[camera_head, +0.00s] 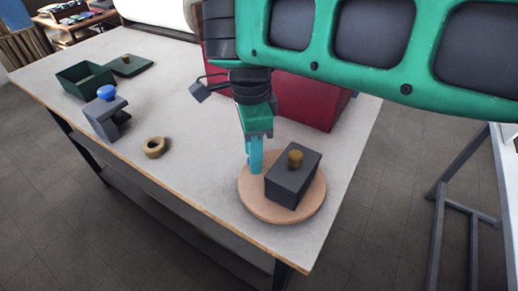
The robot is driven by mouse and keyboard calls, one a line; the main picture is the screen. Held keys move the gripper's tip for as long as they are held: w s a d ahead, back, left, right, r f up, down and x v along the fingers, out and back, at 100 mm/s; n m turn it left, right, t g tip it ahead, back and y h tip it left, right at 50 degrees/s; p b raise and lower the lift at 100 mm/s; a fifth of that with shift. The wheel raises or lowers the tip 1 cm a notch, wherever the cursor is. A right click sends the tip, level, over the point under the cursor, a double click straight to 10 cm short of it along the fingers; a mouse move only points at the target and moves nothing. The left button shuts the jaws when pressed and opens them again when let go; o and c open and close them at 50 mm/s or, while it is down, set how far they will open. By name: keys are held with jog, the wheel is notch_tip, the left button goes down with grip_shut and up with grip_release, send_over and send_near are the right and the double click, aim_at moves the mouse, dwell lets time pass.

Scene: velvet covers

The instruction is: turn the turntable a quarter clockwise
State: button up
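The turntable (263,209) is a round, tan wooden disc near the front right corner of the table. A dark grey box (289,184) with a brass-coloured knob (295,159) on top sits on it, right of its middle. My gripper (255,164) reaches down from above, with light blue fingers over the disc's back left part, left of the box. Its fingertips are close to the disc; I cannot tell whether they touch it or the box. The fingers overlap in this view, so their opening is hidden.
A red box (306,104) stands behind the turntable, partly hidden by my arm. A brass ring (155,147), a grey block with a blue knob (106,114), an open green box (86,80) and its green lid (130,65) stand left. The table (200,172) is clear between ring and turntable.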

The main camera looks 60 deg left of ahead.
notch_tip(320, 180, up, 11)
jog(key=shift+f, duration=0.15)
dwell(0.5)
dwell(0.4)
